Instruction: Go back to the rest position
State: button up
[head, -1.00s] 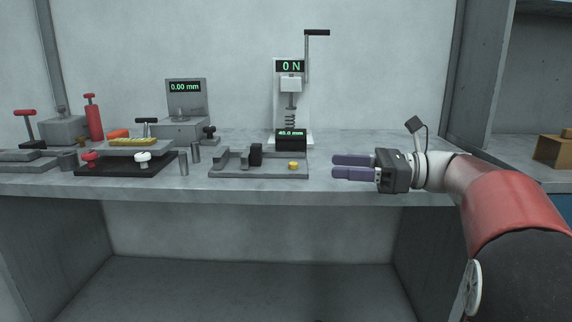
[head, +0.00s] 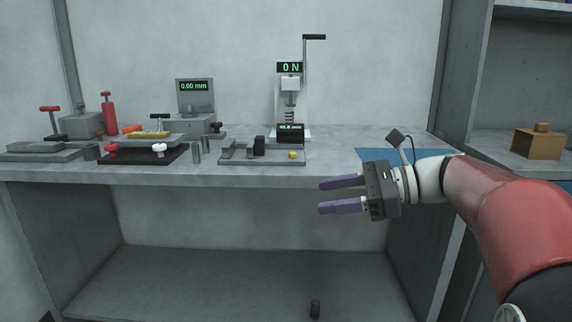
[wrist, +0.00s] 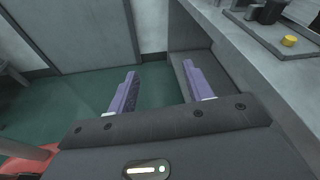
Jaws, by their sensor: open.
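My gripper (head: 340,194) is in front of the bench's front edge at the right in the head view, with its two purple fingers pointing left. The fingers are apart and nothing is between them. In the wrist view my gripper (wrist: 158,88) also shows empty, over the green floor and the grey lower shelf. My arm reaches in from the right side of the head view.
The grey bench (head: 345,150) carries a force press (head: 291,85), a height gauge (head: 195,97), a grey fixture (head: 235,158) with a yellow piece (head: 292,155), and red-handled tools at left. A cardboard box (head: 538,143) stands at right.

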jog(key=s+f+n+h+p, duration=0.2)
jog(key=s+f+n+h, duration=0.6)
jog(key=s, duration=0.4)
jog(key=s+d+f+n+t+h+p, duration=0.1)
jog(key=s+d+f+n+t+h, duration=0.1)
jog(key=s+d+f+n+h, duration=0.4)
notch_tip(320, 180, down, 2)
jog(key=s+n+h, duration=0.1)
jog(key=s+n, duration=0.1)
jog(key=n, duration=0.1)
jog(key=shift+s+d+n+t, duration=0.15)
jog(key=shift+d+n+t, duration=0.15)
jog(key=shift+d+n, duration=0.1)
